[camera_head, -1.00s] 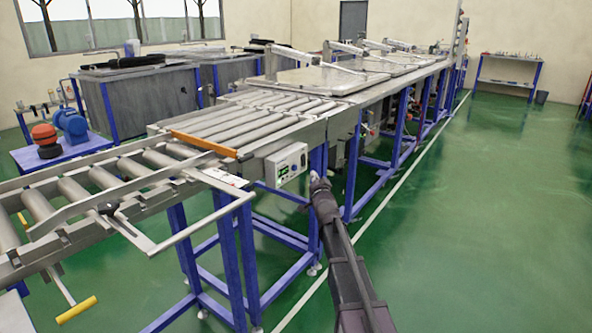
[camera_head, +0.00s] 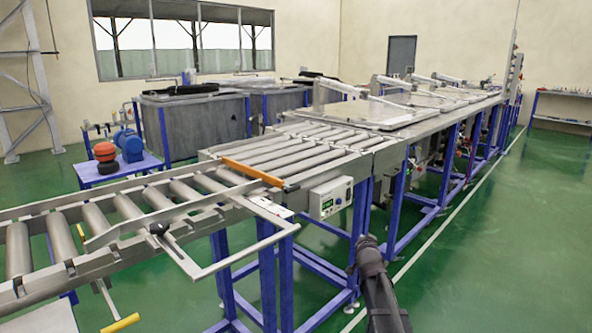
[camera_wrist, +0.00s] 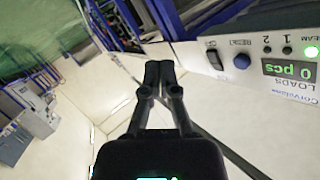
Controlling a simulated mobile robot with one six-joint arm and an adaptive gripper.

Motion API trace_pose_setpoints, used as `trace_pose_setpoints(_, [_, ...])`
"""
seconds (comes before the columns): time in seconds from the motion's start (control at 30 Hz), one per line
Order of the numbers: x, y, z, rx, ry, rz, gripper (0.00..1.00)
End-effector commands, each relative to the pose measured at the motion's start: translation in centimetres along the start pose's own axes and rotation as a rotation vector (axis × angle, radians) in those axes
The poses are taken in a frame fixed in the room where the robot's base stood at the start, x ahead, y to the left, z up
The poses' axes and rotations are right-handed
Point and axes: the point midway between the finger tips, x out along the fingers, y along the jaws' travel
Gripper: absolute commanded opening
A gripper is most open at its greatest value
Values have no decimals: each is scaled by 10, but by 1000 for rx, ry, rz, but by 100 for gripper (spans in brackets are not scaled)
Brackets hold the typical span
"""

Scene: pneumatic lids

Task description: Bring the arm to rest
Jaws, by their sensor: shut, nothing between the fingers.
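My gripper (camera_wrist: 159,78) shows in the wrist view with its two fingers together and nothing between them. It points past the control box (camera_wrist: 290,60), which is at the upper right of that view, with a blue button, a green lamp and a display reading "0 pcs". In the head view my dark arm (camera_head: 376,290) reaches up from the bottom edge at the right of centre. Its end is below and right of the control box (camera_head: 330,197), apart from it in the picture. The fingers cannot be made out there.
The roller conveyor (camera_head: 140,205) with an orange bar (camera_head: 252,171) runs from the left toward the back right. Grey lids (camera_head: 375,113) lie along the line. Blue legs (camera_head: 285,290) stand close to my arm. Green floor (camera_head: 520,250) at the right is clear.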

Motion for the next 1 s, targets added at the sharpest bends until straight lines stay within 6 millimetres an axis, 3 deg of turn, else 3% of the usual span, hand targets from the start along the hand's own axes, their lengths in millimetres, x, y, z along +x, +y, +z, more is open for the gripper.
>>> trace_pose_setpoints(0.37, [-85, 51, 89, -198, -421, 230, 0])
trace_pose_setpoints(0.6, [-157, 72, 141, -328, -737, 285, 0])
trace_pose_setpoints(0.8, [-215, 83, 173, -418, -980, 280, 0])
trace_pose_setpoints(1.0, [-254, 88, 190, -474, -1139, 255, 0])
